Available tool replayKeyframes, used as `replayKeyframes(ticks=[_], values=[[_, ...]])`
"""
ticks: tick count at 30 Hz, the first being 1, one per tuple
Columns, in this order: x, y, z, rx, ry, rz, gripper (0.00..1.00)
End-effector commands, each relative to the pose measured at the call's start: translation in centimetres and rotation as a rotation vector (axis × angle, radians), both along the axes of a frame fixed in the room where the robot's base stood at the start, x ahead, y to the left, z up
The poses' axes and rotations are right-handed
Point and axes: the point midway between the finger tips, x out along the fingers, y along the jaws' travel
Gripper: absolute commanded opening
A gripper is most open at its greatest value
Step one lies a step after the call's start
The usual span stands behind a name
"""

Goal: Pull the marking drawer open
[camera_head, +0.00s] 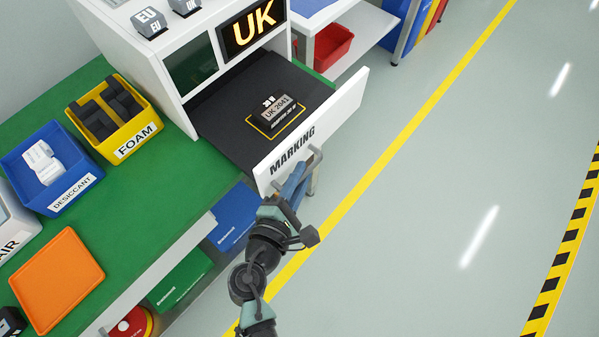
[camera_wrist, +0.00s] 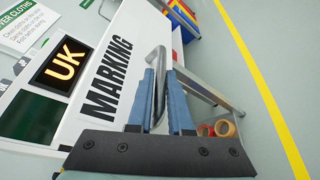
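The white marking drawer (camera_head: 340,112) stands pulled out from the white cabinet, its dark floor in view. Its front reads "MARKING"; the front also shows in the wrist view (camera_wrist: 125,30). A metal bar handle (camera_head: 314,170) sticks out from the front. My gripper (camera_head: 298,178) is at this handle from the front side. The exact finger contact is partly hidden.
In the drawer a dark stamp block (camera_head: 272,108) stands in a yellow outline. Left of it, on the green bench (camera_head: 150,205), are a yellow foam bin (camera_head: 135,143), a blue desiccant bin (camera_head: 75,190) and an orange tray (camera_head: 58,280). Grey floor (camera_head: 420,200) is clear in front.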

Motion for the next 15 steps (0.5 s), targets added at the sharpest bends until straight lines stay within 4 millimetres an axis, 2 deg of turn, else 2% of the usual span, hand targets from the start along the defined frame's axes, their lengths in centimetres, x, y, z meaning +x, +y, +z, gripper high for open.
replayKeyframes(ticks=[1,3,4,15], values=[[-0.02,0.03,-0.03,0.000,0.000,0.001,0.29],[-0.01,0.02,-0.03,0.000,0.001,0.001,0.42],[-0.01,0.01,-0.02,-0.001,0.000,0.000,0.45],[-0.51,0.23,0.09,-0.001,0.001,0.001,0.45]])
